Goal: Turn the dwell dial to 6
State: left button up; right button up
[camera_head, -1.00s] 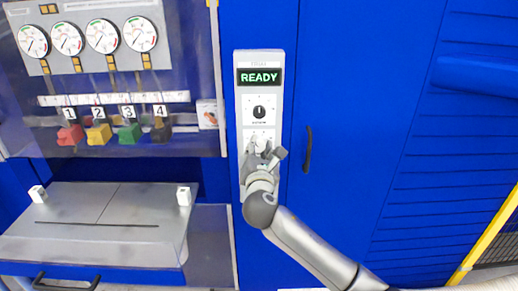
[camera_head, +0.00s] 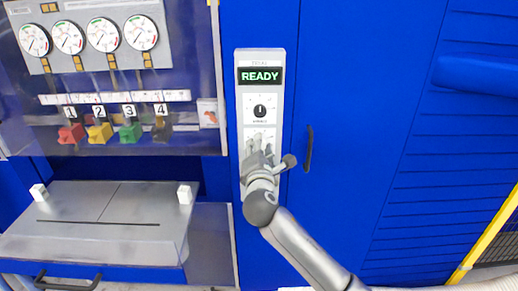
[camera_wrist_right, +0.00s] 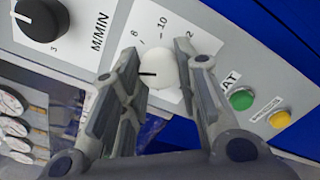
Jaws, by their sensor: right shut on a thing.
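The panel (camera_head: 246,112) has a green READY display (camera_head: 261,77) at its top. A white dial (camera_wrist_right: 158,72) with a short black pointer mark sits between my right fingers in the right wrist view. Scale figures 8, 10 and 2 show around it; the mark points to the left of that picture, and the figure it faces is hidden by a finger. My right gripper (camera_wrist_right: 158,58) is shut on this dial, one finger on each side. In the head view my right gripper (camera_head: 260,150) covers most of the dial. My left gripper is not in view.
A black dial (camera_head: 260,111) is just above, also in the wrist view (camera_wrist_right: 40,17). A green button (camera_wrist_right: 241,99) and a yellow button (camera_wrist_right: 279,119) are close to my right finger. A black door handle (camera_head: 309,149) is right of the panel.

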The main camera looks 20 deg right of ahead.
jog(key=o, duration=1)
jog(key=shift+s, duration=0.1)
jog(key=v, duration=1.2)
